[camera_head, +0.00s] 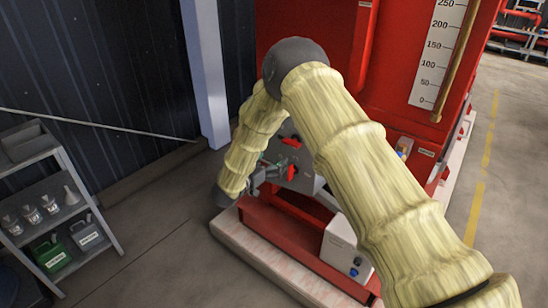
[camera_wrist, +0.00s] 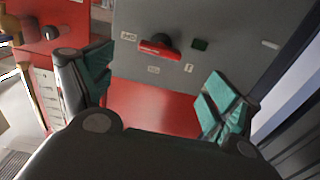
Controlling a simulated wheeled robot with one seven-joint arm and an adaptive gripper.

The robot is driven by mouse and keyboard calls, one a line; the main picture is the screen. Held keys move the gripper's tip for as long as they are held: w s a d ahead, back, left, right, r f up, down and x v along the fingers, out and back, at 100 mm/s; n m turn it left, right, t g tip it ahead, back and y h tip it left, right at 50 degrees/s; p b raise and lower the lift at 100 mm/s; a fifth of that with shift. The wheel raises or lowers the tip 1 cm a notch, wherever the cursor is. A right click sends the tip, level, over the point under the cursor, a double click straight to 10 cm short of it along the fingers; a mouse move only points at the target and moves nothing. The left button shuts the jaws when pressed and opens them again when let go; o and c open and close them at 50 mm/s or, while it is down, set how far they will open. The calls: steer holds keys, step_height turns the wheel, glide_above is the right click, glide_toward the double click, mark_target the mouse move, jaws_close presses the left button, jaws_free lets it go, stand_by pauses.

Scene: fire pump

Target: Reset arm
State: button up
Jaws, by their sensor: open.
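My arm, in a pale yellow sleeve, reaches forward and bends down in the head view. My gripper (camera_head: 268,175) is at its end, beside the grey panel of the red pump unit. In the wrist view my gripper (camera_wrist: 150,98) is open, with its green-padded fingers wide apart and nothing between them. The grey panel (camera_wrist: 225,45) is ahead of the fingers and carries a red handle (camera_wrist: 158,49). The red handle also shows in the head view (camera_head: 291,143). I cannot tell how far the fingertips are from the panel, but no contact shows.
The red pump unit (camera_head: 310,25) stands on a pale plinth (camera_head: 262,258). A grey box (camera_head: 345,245) sits low on its front. At left a shelf rack (camera_head: 95,205) holds cans and funnels. A white post (camera_head: 206,75) stands behind. The floor between rack and plinth is clear.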

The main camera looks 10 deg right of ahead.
steer(key=s+d+f+n+g+y+b, duration=0.1)
steer(key=s+f+n+y, duration=0.35)
steer(key=s+f, duration=0.7)
steer(key=s+d+f+n+g+y+b, duration=0.1)
steer(key=s+d+f+n+y, duration=0.15)
steer(key=s+f+y, duration=0.85)
steer(key=s+f+n+g, duration=0.1)
steer(key=s+f+g, duration=0.2)
steer(key=s, duration=0.8)
steer(key=s+f+n+g, duration=0.1)
steer(key=s+f+g, duration=0.2)
steer(key=s, duration=0.8)
steer(key=s+f+n+g+h+b, duration=0.1)
steer(key=s+f+g, duration=0.1)
steer(key=s, duration=1)
steer(key=shift+d+f+g, duration=0.4)
steer(key=shift+d+g, duration=0.05)
steer(key=shift+g, duration=0.05)
steer(key=shift+w, duration=0.1)
